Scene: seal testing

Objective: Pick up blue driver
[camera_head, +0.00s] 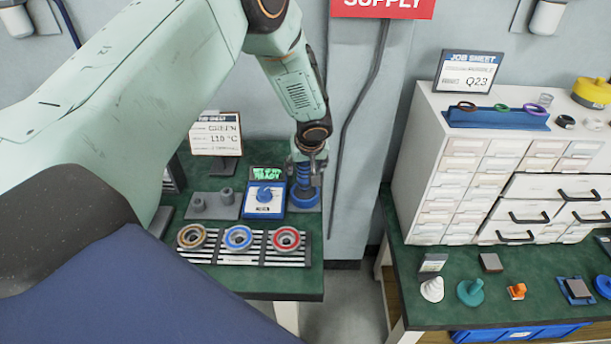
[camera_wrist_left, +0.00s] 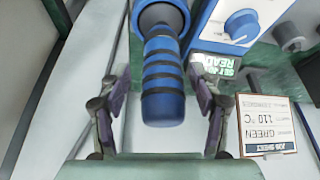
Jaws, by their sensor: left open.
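The blue driver (camera_wrist_left: 163,85) has a ribbed blue handle with dark bands and stands on a round blue base (camera_head: 304,198) at the right end of the left bench. My left gripper (camera_head: 308,162) is over it and hides part of the handle in the head view. In the left wrist view my left gripper (camera_wrist_left: 158,100) is open, with one finger on each side of the handle's end. A gap shows between each finger and the handle. My right gripper is in neither view.
A blue-and-white control box (camera_head: 264,208) with a knob stands close left of the driver. A rack (camera_head: 262,250) with several coloured rings lies in front. A job sheet stand (camera_head: 216,134) is behind left. A white drawer cabinet (camera_head: 425,165) stands on the right bench.

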